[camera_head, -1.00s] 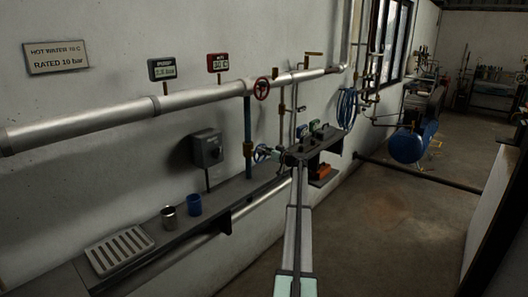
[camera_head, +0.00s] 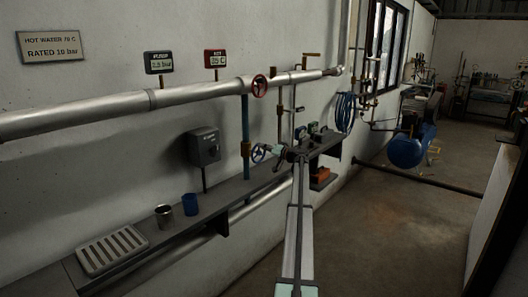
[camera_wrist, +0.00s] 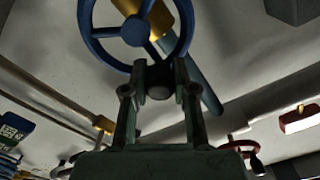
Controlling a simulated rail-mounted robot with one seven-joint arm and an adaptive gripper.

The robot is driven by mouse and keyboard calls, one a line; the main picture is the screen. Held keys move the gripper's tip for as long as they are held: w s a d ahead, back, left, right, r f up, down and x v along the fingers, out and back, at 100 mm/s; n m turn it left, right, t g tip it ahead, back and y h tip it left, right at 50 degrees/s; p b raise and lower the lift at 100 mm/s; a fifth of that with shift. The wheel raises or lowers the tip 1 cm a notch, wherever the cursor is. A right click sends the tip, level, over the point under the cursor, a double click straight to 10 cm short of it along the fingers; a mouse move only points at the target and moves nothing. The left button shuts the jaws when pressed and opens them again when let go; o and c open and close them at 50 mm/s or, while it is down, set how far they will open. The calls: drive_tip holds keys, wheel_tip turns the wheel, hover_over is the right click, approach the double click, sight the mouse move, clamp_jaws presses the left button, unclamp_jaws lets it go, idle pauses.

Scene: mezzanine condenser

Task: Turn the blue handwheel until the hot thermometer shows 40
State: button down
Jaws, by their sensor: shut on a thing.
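The blue handwheel (camera_head: 258,154) sits on a brass valve on the vertical blue-green pipe. In the wrist view the handwheel (camera_wrist: 135,30) fills the top, with its hub and spokes in sight. My gripper (camera_head: 279,150) is at the wheel's right side in the head view. In the wrist view my gripper (camera_wrist: 158,80) has its two fingers closed at the lower rim, around a dark round part there. The hot thermometer (camera_head: 214,58) is a red-framed display above the large pipe. Its small digits look like 35 C, but are hard to read.
A dark pump display (camera_head: 158,62) stands left of the thermometer. A red handwheel (camera_head: 259,87) is on the large pipe (camera_head: 90,112) above. The shelf below holds a metal cup (camera_head: 164,216), a blue cup (camera_head: 190,204) and a slotted tray (camera_head: 112,249). Open floor lies right.

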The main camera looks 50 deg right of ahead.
idle(0.4)
drive_tip(key=c, duration=0.9)
unclamp_jaws()
drive_tip(key=shift+w, duration=0.1)
drive_tip(key=s, duration=1.2)
drive_tip(key=shift+a, duration=0.2)
